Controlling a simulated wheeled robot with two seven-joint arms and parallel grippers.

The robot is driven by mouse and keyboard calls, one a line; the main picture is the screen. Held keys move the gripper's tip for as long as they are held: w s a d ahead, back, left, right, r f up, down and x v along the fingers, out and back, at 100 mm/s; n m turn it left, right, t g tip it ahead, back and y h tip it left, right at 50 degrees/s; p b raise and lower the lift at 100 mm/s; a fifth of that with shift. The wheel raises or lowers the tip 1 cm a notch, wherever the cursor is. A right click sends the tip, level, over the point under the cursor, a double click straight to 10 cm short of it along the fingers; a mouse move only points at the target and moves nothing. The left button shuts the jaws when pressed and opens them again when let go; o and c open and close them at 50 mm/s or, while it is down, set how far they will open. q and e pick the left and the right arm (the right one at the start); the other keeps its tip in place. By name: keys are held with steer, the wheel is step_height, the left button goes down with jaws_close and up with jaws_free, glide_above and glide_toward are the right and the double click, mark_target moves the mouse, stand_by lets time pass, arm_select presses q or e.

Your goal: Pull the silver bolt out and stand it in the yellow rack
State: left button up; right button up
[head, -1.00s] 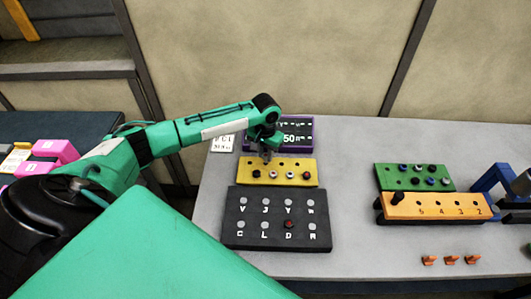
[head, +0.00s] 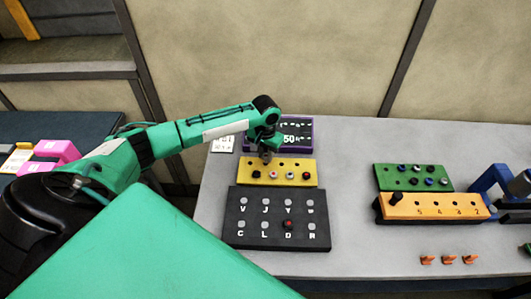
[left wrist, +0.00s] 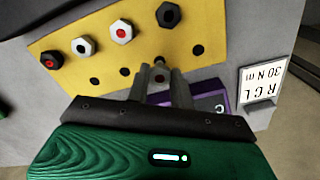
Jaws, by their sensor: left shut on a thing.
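The yellow rack (head: 308,180) lies behind the dark lettered block. My left gripper (head: 266,158) is over its back-left part. In the left wrist view the fingers (left wrist: 158,86) are shut on a silver bolt (left wrist: 158,75) with a small dark-red mark on its end. The bolt is largely hidden between the fingers, and I cannot tell whether it touches the rack. The rack (left wrist: 62,77) has several bolts in its front row: a black one (left wrist: 168,14) and pale ones with red or black centres. The back-row holes that show look empty. My right gripper is not in view.
The dark block (head: 276,245) holds several silver studs and one red one. A purple block (head: 304,148) stands right behind the rack, a white card (head: 223,144) beside it. Green (head: 440,170) and orange (head: 440,212) racks stand at right. The middle table is clear.

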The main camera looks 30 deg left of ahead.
arm_select(q)
steer(key=shift+f, duration=0.25)
steer(key=shift+f+b, duration=0.3)
steer(key=shift+f, duration=0.65)
steer(key=o, duration=1)
steer(key=shift+o, duration=0.2)
